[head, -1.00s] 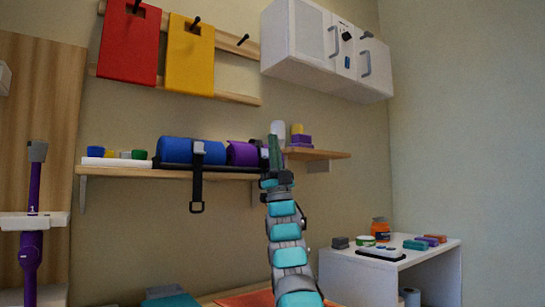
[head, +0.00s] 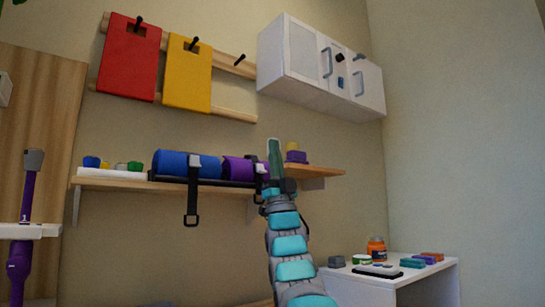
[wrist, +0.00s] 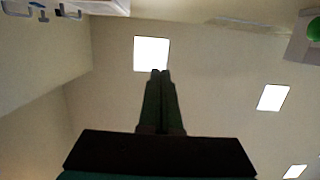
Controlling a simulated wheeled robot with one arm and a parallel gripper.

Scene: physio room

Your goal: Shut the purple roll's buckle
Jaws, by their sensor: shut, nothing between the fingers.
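The purple roll (head: 237,169) lies on the wall shelf, right of a blue roll (head: 172,164). A grey buckle piece (head: 261,167) shows at its right part, with a dark strap below. My gripper partly covers this area, so I cannot tell whether the buckle is shut. My gripper (head: 274,142) points up in front of the shelf, just right of the purple roll, with its fingers together and empty. In the wrist view its closed fingers (wrist: 160,72) point toward the ceiling lights; neither roll shows there.
A white cabinet (head: 305,65) is above right. Red (head: 128,60) and yellow (head: 187,75) boards hang above. A white table (head: 390,278) with small items stands lower right.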

